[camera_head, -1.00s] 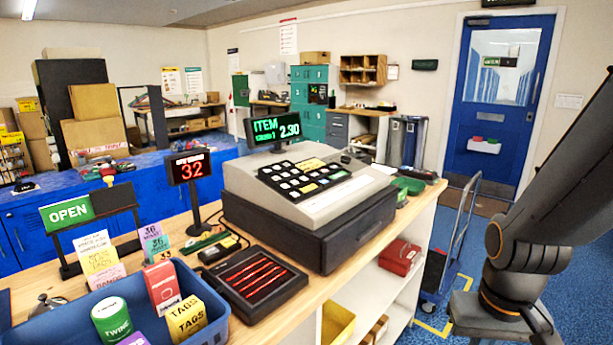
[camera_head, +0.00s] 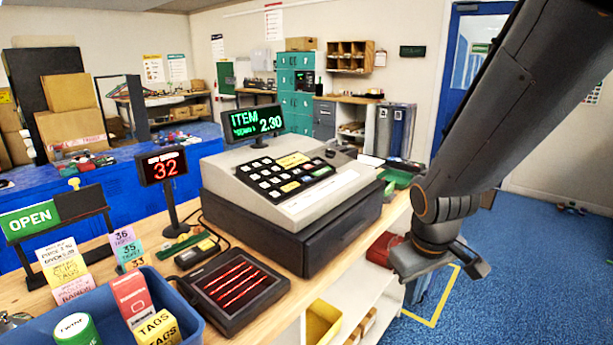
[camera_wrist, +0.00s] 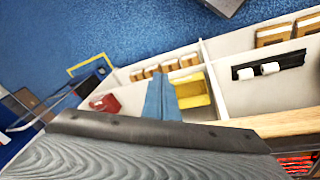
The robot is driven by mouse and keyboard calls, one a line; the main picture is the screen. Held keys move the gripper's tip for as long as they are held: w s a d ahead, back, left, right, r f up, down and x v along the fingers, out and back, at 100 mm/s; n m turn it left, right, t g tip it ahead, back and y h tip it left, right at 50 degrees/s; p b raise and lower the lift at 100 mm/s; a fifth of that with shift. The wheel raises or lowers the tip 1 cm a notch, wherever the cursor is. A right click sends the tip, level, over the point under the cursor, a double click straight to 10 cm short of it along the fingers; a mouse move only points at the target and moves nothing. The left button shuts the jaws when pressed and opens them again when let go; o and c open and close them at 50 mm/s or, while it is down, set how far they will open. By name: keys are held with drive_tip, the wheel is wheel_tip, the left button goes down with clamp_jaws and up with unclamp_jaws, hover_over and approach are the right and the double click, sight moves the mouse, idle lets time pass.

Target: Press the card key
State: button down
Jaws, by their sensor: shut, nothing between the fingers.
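The cash register (camera_head: 325,200) stands on the wooden counter, its black keypad (camera_head: 262,178) sloping up. Its keys are mostly white, with a wide yellow key (camera_head: 293,159) and another yellow one (camera_head: 290,187). The key labels are too small to read, so I cannot tell which is the card key. The register's display (camera_head: 252,122) reads "ITEM" and 2.30. My gripper (camera_wrist: 157,84) shows in the wrist view as blue-grey fingers, shut and empty, above the floor and shelf side of the counter. It is apart from the keys, which are outside the wrist view.
A second display (camera_head: 163,166) reading 32, a dark pad with red lines (camera_head: 235,290) and a blue tub (camera_head: 195,325) stand left of the register. Shelves below hold a yellow bin (camera_wrist: 200,92) and a red box (camera_wrist: 104,103). The blue floor (camera_head: 540,270) at right is open.

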drive_tip(key=w+a+r+n+t+p, duration=0.25)
drive_tip(key=w+r+n, duration=0.35)
drive_tip(key=w, duration=0.3)
wheel_tip(320, 180, up, 20)
drive_tip(key=f+n+t+y+p, duration=0.1)
drive_tip(key=n+t+y+p, duration=0.5)
drive_tip(key=n, duration=1.6)
hover_over(306, 180)
drive_tip(key=s+d+b, duration=0.1)
drive_tip(key=s+d, duration=0.1)
drive_tip(key=d, duration=0.1)
drive_tip(key=g, duration=0.2)
drive_tip(key=shift+s+r+y, duration=0.1)
drive_tip(key=shift+r+y, duration=0.1)
drive_tip(key=shift+y, duration=0.2)
drive_tip(key=shift+f+t+b, duration=0.1)
drive_tip(key=shift+t+b, duration=0.15)
drive_tip(key=shift+b, duration=0.05)
drive_tip(key=f+b, duration=0.2)
drive_tip(key=b, duration=0.1)
drive_tip(key=a+f+b, duration=0.1)
drive_tip(key=f+b, duration=0.1)
drive_tip(key=f, duration=0.1)
drive_tip(key=w+f+b, duration=0.1)
drive_tip(key=f+b, duration=0.2)
drive_tip(key=shift+a+f+b, duration=0.2)
drive_tip(key=shift+a+b, duration=0.1)
drive_tip(key=shift+b, duration=0.05)
